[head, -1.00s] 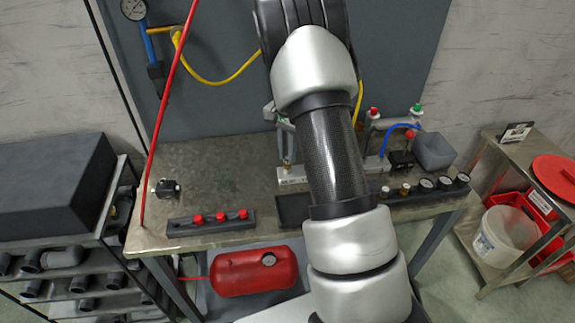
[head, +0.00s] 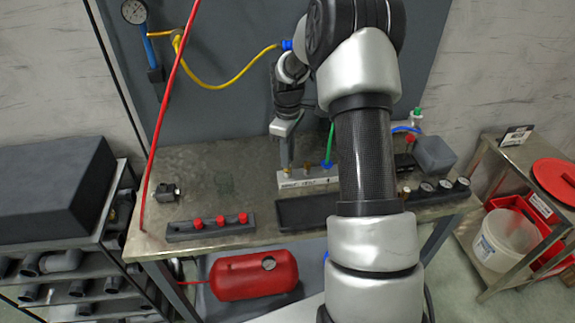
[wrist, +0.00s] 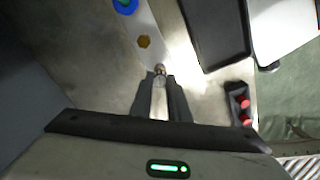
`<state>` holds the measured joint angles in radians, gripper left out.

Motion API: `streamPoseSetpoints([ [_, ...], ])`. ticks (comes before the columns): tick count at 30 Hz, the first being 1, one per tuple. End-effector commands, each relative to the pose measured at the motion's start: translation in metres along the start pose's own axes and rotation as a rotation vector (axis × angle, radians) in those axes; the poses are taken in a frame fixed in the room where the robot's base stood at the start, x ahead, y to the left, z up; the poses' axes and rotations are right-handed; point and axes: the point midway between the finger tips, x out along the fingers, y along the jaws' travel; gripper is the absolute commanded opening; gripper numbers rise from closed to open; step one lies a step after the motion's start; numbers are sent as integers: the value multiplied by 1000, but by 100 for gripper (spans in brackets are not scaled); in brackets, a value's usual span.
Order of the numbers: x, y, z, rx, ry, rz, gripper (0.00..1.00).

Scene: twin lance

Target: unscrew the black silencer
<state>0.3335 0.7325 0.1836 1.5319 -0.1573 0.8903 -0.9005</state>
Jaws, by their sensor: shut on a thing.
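My gripper (head: 284,160) points down at the left end of the pale manifold block (head: 290,184) on the bench. In the wrist view its fingers (wrist: 160,80) are closed around a small fitting (wrist: 160,69), whose visible top looks pale metallic. The fingers hide most of this fitting, and I cannot tell whether it is the black silencer. A brass hex fitting (wrist: 144,42) stands beside it on the manifold. Beyond that is a blue ring fitting (wrist: 126,4). In the head view a green tube (head: 329,148) rises from the block.
A black tray (head: 290,213) lies in front of the manifold. A rack with red knobs (head: 210,227) is to its left, and gauges (head: 444,187) are at the right. A red hose (head: 158,120) hangs at the left. The bench's left part is mostly clear.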

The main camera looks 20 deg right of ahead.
Motion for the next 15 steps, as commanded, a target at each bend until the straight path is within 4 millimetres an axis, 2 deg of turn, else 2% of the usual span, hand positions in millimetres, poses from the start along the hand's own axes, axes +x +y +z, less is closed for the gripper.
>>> streamPoseSetpoints([
  [5, 2, -2, 3, 1, -8, -6, 0],
  [6, 2, -2, 3, 1, -8, -7, 21],
  [8, 2, -1, 3, 2, -7, -6, 29],
  [15, 1, -1, 2, 4, -3, -3, 29],
])
